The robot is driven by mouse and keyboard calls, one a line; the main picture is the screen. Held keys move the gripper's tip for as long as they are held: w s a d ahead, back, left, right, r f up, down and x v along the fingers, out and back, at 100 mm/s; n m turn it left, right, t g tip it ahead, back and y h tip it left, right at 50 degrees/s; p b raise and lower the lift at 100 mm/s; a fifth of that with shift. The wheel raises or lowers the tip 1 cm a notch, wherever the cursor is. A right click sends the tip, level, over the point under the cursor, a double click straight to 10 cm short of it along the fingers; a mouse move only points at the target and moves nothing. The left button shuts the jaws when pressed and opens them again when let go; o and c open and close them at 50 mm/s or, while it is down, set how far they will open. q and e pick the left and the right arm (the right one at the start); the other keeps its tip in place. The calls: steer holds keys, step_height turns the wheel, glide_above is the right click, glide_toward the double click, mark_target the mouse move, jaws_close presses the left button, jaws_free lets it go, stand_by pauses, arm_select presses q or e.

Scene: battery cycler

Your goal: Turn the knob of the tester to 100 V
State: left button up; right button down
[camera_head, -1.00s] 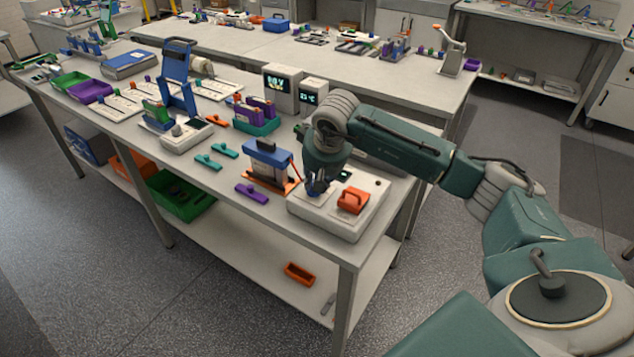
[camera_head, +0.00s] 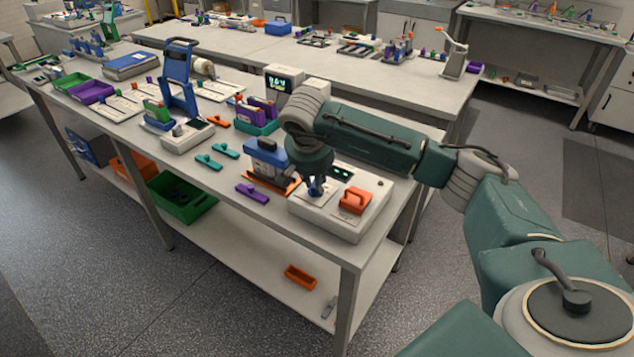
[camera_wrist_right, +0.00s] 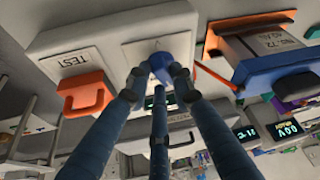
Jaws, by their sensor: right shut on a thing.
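The tester (camera_head: 330,222) is a pale box on the near right end of the bench. It has an orange handle (camera_head: 354,200) and a small dark display with green digits (camera_head: 342,173), too small to read. In the right wrist view the tester (camera_wrist_right: 100,38) carries a "TEST" label, and a blue knob (camera_wrist_right: 173,52) sits on a white plate. My right gripper (camera_head: 315,187) points down at the plate. In the wrist view its fingers (camera_wrist_right: 158,80) are closed around the knob. The knob's pointer and scale cannot be read. My left gripper is not in view.
A blue-topped device on an orange base (camera_head: 268,160) stands close to the left of the tester. A purple clip (camera_head: 252,194) lies at the bench's front edge. A meter (camera_head: 284,82) stands behind my right wrist. The bench edge is just right of the tester.

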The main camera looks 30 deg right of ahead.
steer(key=shift+r, duration=0.1)
stand_by(0.3)
steer(key=c, duration=1.5)
jaws_free()
steer(key=v, duration=1.2)
steer(key=shift+w+d, duration=0.1)
